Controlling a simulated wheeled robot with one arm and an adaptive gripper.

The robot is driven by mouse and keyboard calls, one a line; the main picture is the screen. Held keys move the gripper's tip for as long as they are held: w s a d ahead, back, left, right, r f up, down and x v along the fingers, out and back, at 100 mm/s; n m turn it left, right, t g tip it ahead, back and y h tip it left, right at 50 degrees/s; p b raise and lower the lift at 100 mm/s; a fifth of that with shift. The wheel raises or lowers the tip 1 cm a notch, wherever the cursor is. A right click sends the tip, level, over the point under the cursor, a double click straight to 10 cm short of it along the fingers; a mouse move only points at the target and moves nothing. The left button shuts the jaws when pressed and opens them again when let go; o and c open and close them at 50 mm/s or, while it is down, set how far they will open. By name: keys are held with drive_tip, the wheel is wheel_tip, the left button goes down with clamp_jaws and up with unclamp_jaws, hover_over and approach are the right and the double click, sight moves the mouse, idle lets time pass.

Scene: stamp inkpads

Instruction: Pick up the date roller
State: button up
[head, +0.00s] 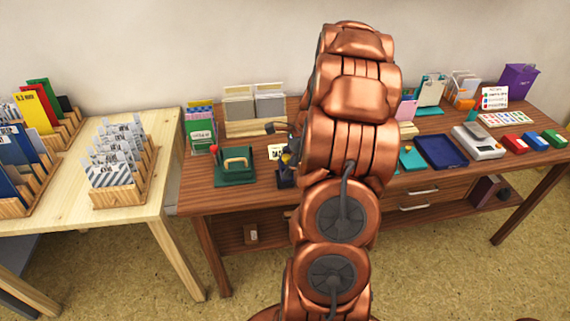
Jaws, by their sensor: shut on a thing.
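My gripper (292,146) shows only in part, as dark grey pieces at the left edge of my copper arm, above the brown desk (262,197). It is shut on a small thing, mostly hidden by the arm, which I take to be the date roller. A dark rounded piece sticks out to the left there; I cannot tell whether it belongs to the gripper or to the roller. Just below is a dark blue holder (285,179), with something yellow and blue at its top. I cannot tell whether the held thing touches the holder.
A green stand (235,172) with a wooden handle and red knob is left of the holder. A small white sign (275,152) stands behind. A navy tray (441,151), a scale (478,142) and coloured inkpads (535,141) lie right of my arm. A pale table (150,190) stands left.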

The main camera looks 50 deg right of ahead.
drive_tip(key=s+a+r+b, duration=0.1)
drive_tip(key=s+a+b, duration=0.1)
drive_tip(key=s+a, duration=0.5)
drive_tip(key=s, duration=0.4)
drive_tip(key=shift+s+a+r, duration=0.15)
drive_tip(key=shift+s, duration=0.15)
